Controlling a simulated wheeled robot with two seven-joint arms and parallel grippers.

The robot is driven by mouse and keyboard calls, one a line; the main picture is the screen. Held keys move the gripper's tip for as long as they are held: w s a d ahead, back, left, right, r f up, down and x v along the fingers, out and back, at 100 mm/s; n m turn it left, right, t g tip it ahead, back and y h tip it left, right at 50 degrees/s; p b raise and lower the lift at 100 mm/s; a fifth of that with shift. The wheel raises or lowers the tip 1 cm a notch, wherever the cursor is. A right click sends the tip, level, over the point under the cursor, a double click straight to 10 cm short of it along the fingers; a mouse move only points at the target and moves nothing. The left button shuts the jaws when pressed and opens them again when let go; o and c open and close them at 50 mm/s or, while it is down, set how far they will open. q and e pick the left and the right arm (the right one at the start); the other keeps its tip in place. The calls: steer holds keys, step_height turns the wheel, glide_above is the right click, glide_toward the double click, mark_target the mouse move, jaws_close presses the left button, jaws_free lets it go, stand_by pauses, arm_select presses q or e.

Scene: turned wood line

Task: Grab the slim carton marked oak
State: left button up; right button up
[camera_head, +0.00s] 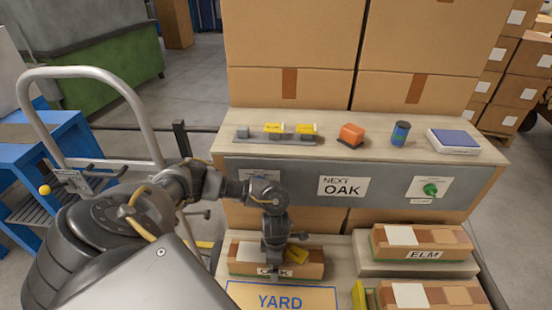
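The slim carton marked OAK (245,252) is a long, low brown box with a white patch on top and a label on its front, in the lower middle of the head view. My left gripper (276,249) points down over the middle of this carton and hides part of its top and label. I cannot tell whether the fingers touch it, or how far apart they are. A sign (343,187) on the grey panel behind reads NEXT OAK. My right gripper is not in view.
A carton marked ELM (422,255) sits on a raised block at right, with another carton (430,295) in front. A YARD board (281,297) lies in front of the oak carton.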

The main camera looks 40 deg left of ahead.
arm_select(q)
steer(key=shift+f, duration=0.4)
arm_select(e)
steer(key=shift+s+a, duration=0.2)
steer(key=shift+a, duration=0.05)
arm_select(q)
steer(key=shift+c, duration=0.3)
steer(key=c, duration=1.2)
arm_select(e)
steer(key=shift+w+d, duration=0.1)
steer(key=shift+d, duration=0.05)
arm_select(q)
steer(key=shift+r, duration=0.1)
steer(key=shift+r, duration=0.75)
steer(key=s+d+r+p, duration=0.2)
steer(key=s+r, duration=0.1)
steer(key=s+d+r+p, duration=0.2)
steer(key=s+d+r, duration=0.1)
steer(key=s+r, duration=0.1)
steer(key=s+d+r+p, duration=0.2)
steer(key=s+d+r, duration=0.1)
steer(key=s+r, duration=0.1)
steer(key=shift+s+d+r, duration=0.1)
steer(key=shift+d+r, duration=0.1)
steer(key=shift+r, duration=0.05)
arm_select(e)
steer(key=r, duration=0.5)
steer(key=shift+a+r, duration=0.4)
